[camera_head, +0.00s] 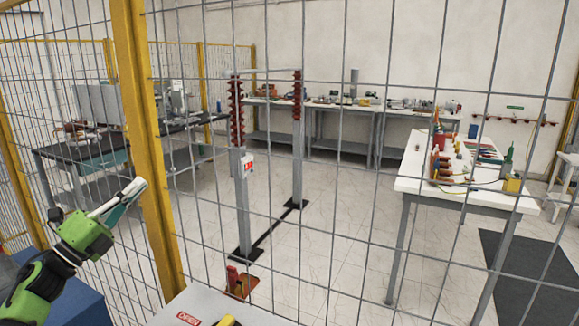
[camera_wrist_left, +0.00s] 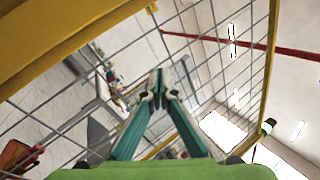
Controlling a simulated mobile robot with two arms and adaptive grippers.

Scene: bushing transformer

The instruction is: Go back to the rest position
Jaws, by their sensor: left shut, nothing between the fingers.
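My left gripper (camera_head: 124,199) shows at the lower left of the head view, on the green wrist of my left arm. It points up and to the right, close to the yellow fence post, and is shut and empty. In the left wrist view its two teal fingers (camera_wrist_left: 157,92) meet at the tips with nothing between them. The wire fence fills the space beyond the fingers there. My right gripper is in neither view.
A wire fence with a yellow post (camera_head: 147,130) stands in front of me. Behind it are the bushing stand (camera_head: 242,205), a white table (camera_head: 465,190) with tools and a dark table (camera_head: 95,150). A pale surface with an OPEN label (camera_head: 188,318) lies at the bottom.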

